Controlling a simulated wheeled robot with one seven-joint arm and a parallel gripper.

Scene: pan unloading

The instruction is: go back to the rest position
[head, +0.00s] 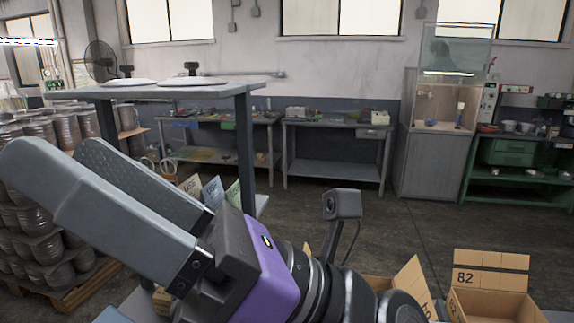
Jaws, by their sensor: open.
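My gripper (112,185) fills the lower left of the head view, close to the camera. Its two grey fingers point up and to the left, spread apart with a gap between them. I see nothing held between the fingers. The purple and black wrist is behind them, toward the bottom middle. The gripper hides part of the shelf and the floor behind it.
A grey raised table (200,93) with flat pale items on top stands at the left. Stacked metal cans (38,205) are at far left. Open cardboard boxes (490,270) sit at the lower right. Workbenches (334,126) line the back wall. The middle floor is clear.

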